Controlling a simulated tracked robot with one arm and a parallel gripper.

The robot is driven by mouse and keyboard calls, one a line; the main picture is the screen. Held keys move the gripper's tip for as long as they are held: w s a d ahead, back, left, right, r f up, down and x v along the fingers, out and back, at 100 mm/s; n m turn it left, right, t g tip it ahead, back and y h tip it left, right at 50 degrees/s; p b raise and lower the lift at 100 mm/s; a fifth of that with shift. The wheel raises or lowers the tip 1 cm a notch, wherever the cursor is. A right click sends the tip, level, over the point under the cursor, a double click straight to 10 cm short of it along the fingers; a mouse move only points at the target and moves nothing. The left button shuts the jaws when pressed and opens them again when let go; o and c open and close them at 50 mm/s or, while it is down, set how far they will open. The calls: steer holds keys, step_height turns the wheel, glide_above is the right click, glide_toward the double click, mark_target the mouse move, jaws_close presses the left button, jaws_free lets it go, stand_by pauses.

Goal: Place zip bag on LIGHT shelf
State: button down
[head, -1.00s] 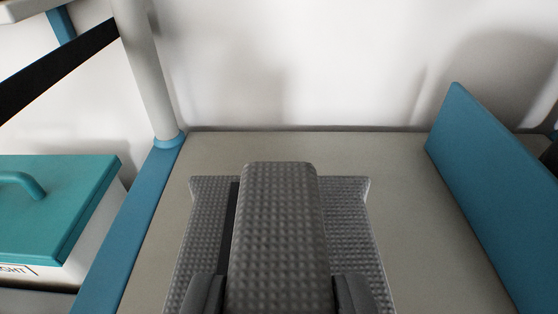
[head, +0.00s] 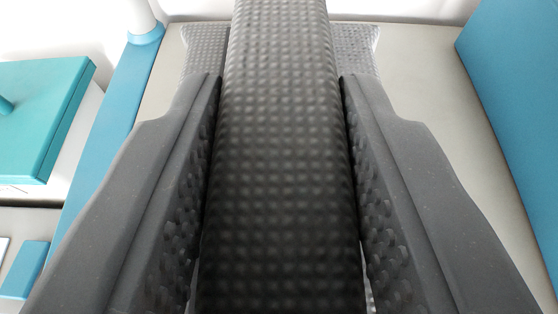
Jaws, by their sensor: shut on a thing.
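The zip bag (head: 280,160) is dark grey and dimpled, with a tall raised middle part and a flat, wider part (head: 355,45) showing behind it on the beige shelf board (head: 425,65). My gripper (head: 278,85) is shut on the raised part, one dark finger against each side. The bag's near end and underside are hidden by the fingers and the frame edge. No readable LIGHT label shows now. I cannot tell from this view which shelf is the LIGHT one.
A teal upright panel (head: 515,90) stands close on the right. A blue shelf edge (head: 100,150) and a pale post (head: 140,15) are on the left. Beyond them is a white box with a teal lid (head: 45,110). A white wall is behind.

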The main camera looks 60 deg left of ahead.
steer(key=shift+a+f, duration=0.1)
steer(key=shift+f, duration=0.85)
steer(key=c, duration=1.1)
jaws_free()
steer(key=shift+f, duration=0.1)
steer(key=shift+o, duration=0.2)
steer(key=shift+r, duration=0.2)
steer(key=b+v, duration=0.1)
steer(key=v, duration=1.1)
steer(key=shift+f, duration=0.15)
